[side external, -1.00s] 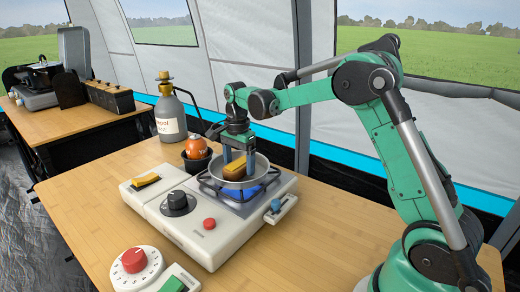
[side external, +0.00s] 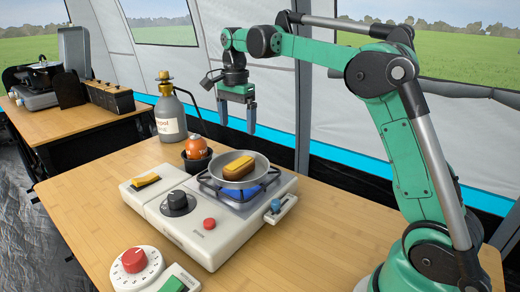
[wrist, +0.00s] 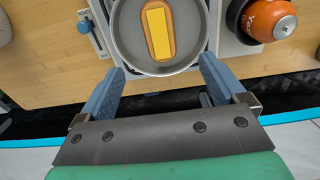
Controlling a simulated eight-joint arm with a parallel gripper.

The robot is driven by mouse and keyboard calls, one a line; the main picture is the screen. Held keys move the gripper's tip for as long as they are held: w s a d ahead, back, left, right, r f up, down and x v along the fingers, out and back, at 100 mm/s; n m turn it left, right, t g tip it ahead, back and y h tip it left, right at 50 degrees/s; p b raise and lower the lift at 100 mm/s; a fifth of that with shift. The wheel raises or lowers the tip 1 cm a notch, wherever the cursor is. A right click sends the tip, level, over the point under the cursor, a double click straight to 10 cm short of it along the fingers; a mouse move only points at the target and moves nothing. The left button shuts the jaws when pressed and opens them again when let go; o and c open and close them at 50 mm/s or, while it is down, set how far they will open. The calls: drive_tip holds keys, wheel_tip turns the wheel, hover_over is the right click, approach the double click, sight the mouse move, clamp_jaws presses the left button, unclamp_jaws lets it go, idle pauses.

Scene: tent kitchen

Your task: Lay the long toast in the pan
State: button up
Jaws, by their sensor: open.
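The long toast (side external: 239,167), brown with a yellow top, lies in the grey round pan (side external: 256,181). The pan sits on the burner of the white stove (side external: 205,235). In the wrist view the toast (wrist: 158,30) lies lengthwise near the middle of the pan (wrist: 127,48), clear of its walls. My gripper (side external: 238,130) is open and empty, well above and behind the pan. Its two blue fingers (wrist: 158,84) are apart with nothing between them in the wrist view.
A yellow-topped block (side external: 146,181) lies on the stove's left part. A red-knobbed dial (side external: 136,262) is in front. The table's right side is clear.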

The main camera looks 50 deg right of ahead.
drive_tip(key=s+a+r+n+t, duration=0.2)
drive_tip(key=s+a+n+t, duration=0.2)
drive_tip(key=s+a+n, duration=0.4)
drive_tip(key=s+a+f+n+t, duration=0.2)
drive_tip(key=s+f+n, duration=0.4)
drive_tip(key=n, duration=0.4)
drive_tip(key=shift+s+a+f+t, duration=0.15)
drive_tip(key=shift+a+f+t, duration=0.15)
drive_tip(key=shift+f+t, duration=0.4)
